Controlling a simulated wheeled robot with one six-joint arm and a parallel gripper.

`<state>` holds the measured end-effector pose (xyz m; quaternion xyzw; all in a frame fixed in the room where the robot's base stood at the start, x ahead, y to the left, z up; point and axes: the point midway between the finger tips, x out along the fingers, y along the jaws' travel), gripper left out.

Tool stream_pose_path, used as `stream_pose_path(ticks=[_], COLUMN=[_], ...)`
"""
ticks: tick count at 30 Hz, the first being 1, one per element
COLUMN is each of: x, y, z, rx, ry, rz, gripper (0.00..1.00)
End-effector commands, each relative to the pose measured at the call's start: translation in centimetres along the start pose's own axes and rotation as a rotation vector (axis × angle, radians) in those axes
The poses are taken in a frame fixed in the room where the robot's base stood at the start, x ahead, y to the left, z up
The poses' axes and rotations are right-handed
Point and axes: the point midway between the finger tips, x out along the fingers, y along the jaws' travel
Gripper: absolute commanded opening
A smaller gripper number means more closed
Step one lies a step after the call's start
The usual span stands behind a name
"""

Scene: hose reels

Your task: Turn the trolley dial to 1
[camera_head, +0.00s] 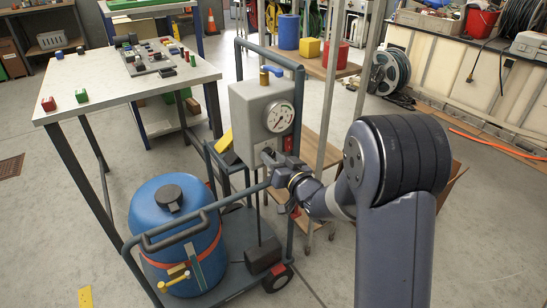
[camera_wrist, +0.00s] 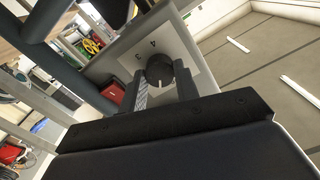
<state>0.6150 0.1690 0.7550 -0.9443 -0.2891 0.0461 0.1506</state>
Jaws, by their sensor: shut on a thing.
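The trolley (camera_head: 232,262) stands in the middle of the head view with a grey control box (camera_head: 243,104) on its frame. In the wrist view the dial (camera_wrist: 159,68) is a dark round knob on a pale plate (camera_wrist: 198,62) marked with numbers; a 4 and a 3 are readable. My gripper (camera_wrist: 163,82) has its two fingers on either side of the knob and is shut on it. The fingers hide part of the plate, and I cannot tell which number the dial points to. In the head view my gripper (camera_head: 270,162) is low at the box and hides the dial.
A round gauge (camera_head: 279,116) and a blue lever (camera_head: 273,70) are on the box. A blue drum (camera_head: 165,205) rides on the trolley. A workbench (camera_head: 100,88) with small parts stands at left. A shelf (camera_head: 318,68) stands behind the trolley. The floor at right is mostly clear.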

Motion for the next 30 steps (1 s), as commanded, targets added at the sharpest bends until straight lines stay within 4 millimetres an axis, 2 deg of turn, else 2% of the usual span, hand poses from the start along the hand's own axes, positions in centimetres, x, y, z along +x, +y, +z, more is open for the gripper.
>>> stream_pose_path(ticks=[6,13,30], x=[0.01,0.01,0.01], y=[-0.02,0.01,0.03], z=[-0.08,-0.02,0.02], rx=[0.151,0.251,0.295], ry=[0.0,0.0,0.0], rz=[0.0,0.001,0.0], gripper=[0.07,0.07,0.07])
